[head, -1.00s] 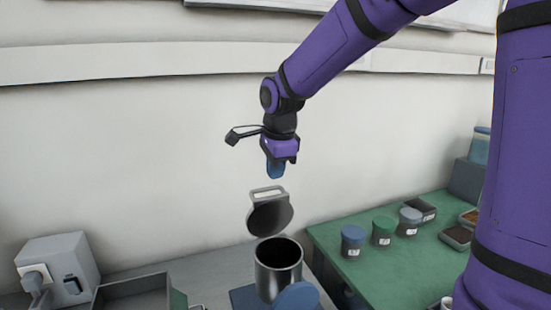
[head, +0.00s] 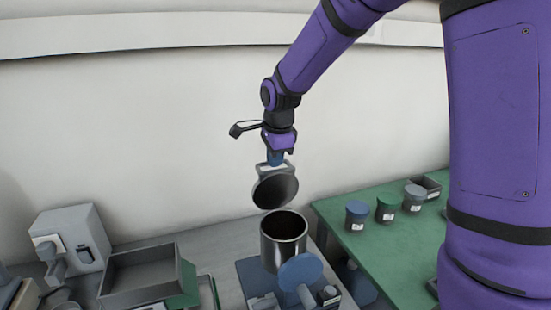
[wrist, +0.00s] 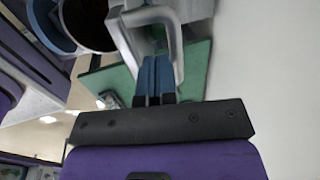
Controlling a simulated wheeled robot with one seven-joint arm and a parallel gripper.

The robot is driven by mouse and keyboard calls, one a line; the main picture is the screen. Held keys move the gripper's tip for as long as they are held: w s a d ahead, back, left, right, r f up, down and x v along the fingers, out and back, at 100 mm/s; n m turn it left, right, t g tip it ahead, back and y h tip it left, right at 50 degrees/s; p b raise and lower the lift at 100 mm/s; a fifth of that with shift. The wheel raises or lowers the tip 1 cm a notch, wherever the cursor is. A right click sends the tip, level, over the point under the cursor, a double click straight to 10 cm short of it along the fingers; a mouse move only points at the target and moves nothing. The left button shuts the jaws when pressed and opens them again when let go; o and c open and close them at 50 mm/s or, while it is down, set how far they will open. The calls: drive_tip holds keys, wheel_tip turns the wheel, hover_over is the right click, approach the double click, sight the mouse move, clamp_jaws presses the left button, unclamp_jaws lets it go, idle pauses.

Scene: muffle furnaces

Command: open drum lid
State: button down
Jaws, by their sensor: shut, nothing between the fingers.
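The metal drum (head: 284,240) stands on a blue base with its dark mouth open. Its round lid (head: 275,190) is raised and tilted upright behind the mouth, with a handle (head: 274,168) at its upper edge. My gripper (head: 275,160) points down just above this handle, fingers shut. In the wrist view the blue fingertips (wrist: 155,72) lie together inside or in front of the grey handle loop (wrist: 176,45); I cannot tell whether they touch it. The drum's dark mouth (wrist: 92,22) shows at the upper left there.
An open grey tray (head: 140,283) and a grey box (head: 72,238) stand to the left. A green mat (head: 390,250) with several capped jars (head: 357,214) lies to the right. The wall is behind.

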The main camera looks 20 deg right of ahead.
drive_tip(key=shift+g, duration=0.6)
drive_tip(key=w, duration=0.4)
drive_tip(key=shift+w+f, duration=0.25)
drive_tip(key=shift+f, duration=0.15)
drive_tip(key=shift+r, duration=0.1)
